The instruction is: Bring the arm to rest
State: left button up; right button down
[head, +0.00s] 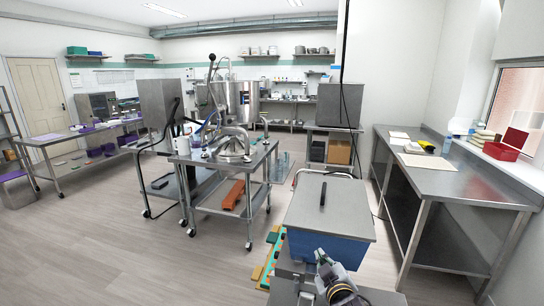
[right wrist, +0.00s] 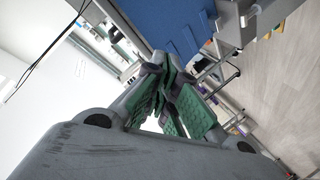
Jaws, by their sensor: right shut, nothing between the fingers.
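My right gripper (head: 322,258) shows at the bottom of the head view, just in front of a blue bin with a grey lid (head: 328,210). In the right wrist view my right gripper (right wrist: 168,72) has its green-padded fingers drawn together, with nothing held between them. The blue bin side (right wrist: 172,25) lies beyond the fingertips there. I cannot tell how far the gripper is from the bin. My left gripper does not show in either view.
A steel cart (head: 230,165) with a depositor machine (head: 233,145) stands ahead to the left. A steel bench (head: 460,180) runs along the right wall. Coloured items (head: 268,262) lie left of the bin. Open floor (head: 110,250) spreads at the left.

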jog(key=s+d+f+m+g, duration=0.2)
jog(key=s+f+g, duration=0.3)
jog(key=s, duration=0.4)
jog(key=s+d+f+m+g, duration=0.2)
jog(key=s+d+f+g, duration=0.1)
jog(key=s+f, duration=0.4)
jog(key=s+d+f+m+g, duration=0.25)
jog(key=s+f, duration=0.25)
jog(key=s, duration=0.5)
jog(key=s+f+n+g, duration=0.1)
jog(key=s+f+g, duration=0.15)
jog(key=f, duration=3.15)
jog(key=s+d+f, duration=0.2)
jog(key=s+f, duration=0.7)
jog(key=s, duration=0.2)
jog(key=s+d+f+g, duration=0.1)
jog(key=s+f, duration=0.9)
jog(key=s, duration=0.1)
jog(key=shift+s+d+h, duration=0.25)
jog(key=shift+d+h, duration=0.05)
jog(key=shift+d, duration=0.05)
jog(key=shift+s, duration=0.1)
